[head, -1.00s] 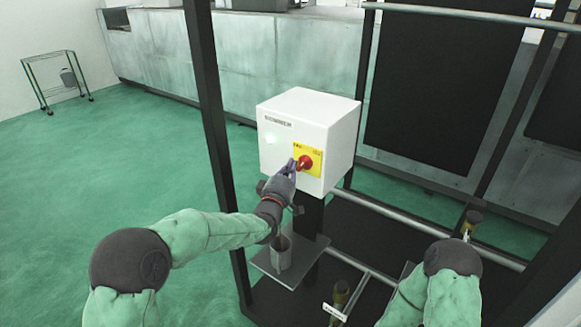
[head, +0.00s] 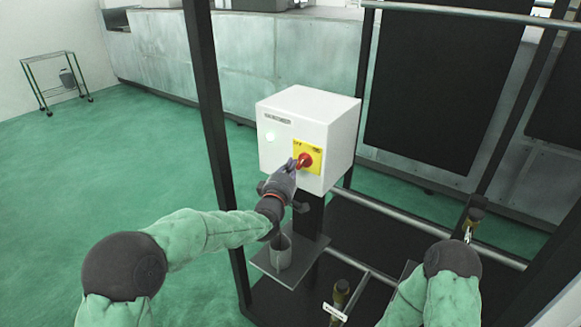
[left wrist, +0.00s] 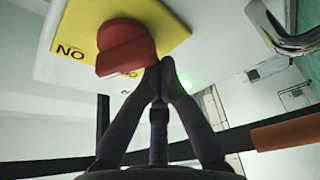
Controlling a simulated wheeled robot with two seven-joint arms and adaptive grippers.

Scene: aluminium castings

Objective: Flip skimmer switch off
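The skimmer switch is a red rotary knob (head: 304,160) on a yellow plate (head: 316,168), on the front of a white box (head: 335,118). My left gripper (head: 292,165) is at the knob's left side in the head view. In the left wrist view, its fingertips (left wrist: 163,74) are together, right beside the red knob (left wrist: 125,46) and not around it. They look touching or nearly touching the knob. "ON" shows on the plate (left wrist: 172,30); other lettering is partly covered by the knob. My right gripper is out of view.
A lit green lamp (head: 270,136) is left of the knob on the box. A small shelf with a grey cup (head: 281,252) sits below. A dark upright post (head: 212,130) stands left of the box. Green floor (head: 110,165) at the left is open.

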